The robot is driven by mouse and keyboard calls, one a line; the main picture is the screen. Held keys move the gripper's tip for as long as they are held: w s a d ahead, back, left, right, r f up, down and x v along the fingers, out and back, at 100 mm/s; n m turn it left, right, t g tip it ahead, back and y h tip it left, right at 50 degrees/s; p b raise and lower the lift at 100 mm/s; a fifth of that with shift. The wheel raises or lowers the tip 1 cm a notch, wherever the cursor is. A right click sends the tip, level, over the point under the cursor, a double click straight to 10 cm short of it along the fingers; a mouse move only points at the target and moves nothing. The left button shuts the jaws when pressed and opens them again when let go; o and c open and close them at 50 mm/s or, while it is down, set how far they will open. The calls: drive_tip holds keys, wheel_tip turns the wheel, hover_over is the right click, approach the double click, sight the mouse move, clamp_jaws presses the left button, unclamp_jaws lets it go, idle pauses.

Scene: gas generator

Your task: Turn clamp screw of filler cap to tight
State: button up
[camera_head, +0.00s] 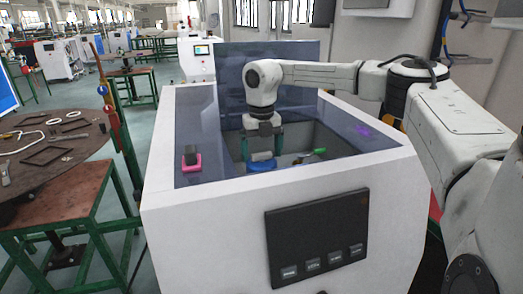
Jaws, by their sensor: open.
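A blue round cap (262,165) is inside the recess of the white generator housing (175,225), and I take it to be the filler cap. A pale grey piece (261,156) shows on top of it; I cannot tell whether this is the clamp screw. My gripper (262,150) points down into the recess, directly above the blue cap. Its fingers are open, one on each side of the pale piece. At this size I cannot tell whether they touch it.
A green-handled item (314,153) lies right of the cap in the recess. A pink and black block (191,159) sits on the left rim. A dark panel with buttons (318,240) is on the housing front.

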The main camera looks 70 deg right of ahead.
sight(261, 153)
wheel_tip(261, 153, up, 11)
drive_tip(key=b, duration=0.1)
idle(0.4)
drive_tip(key=shift+f, duration=0.15)
idle(0.4)
